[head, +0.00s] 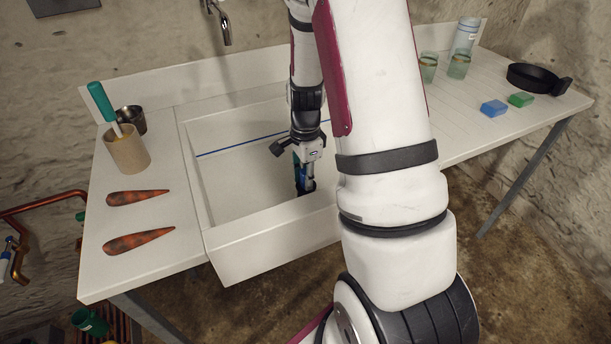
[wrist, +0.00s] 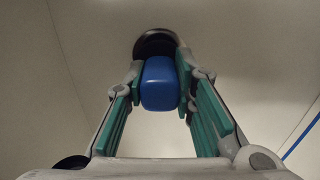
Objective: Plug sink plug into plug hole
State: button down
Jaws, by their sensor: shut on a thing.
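My gripper (head: 307,174) reaches down into the white sink (head: 228,183), close to its front wall. In the wrist view, its teal-padded fingers (wrist: 159,92) are shut on a blue plug (wrist: 160,84). In the head view the gripper and the arm hide most of the plug and hole. I cannot tell whether the plug touches the hole's rim.
The sink walls stand close around my gripper. A tap (head: 224,28) hangs above the back. On the left are two carrots (head: 138,240) and a brown cup (head: 127,150).

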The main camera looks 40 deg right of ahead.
jog(key=shift+f+b, duration=0.7)
jog(key=shift+f, duration=0.3)
dwell(0.3)
jog(key=c, duration=1.6)
grip_release()
jog(key=o, duration=0.6)
jog(key=shift+c, duration=0.2)
jog(key=shift+r, duration=0.1)
notch_tip(320, 180, up, 12)
jog(key=shift+f, duration=0.1)
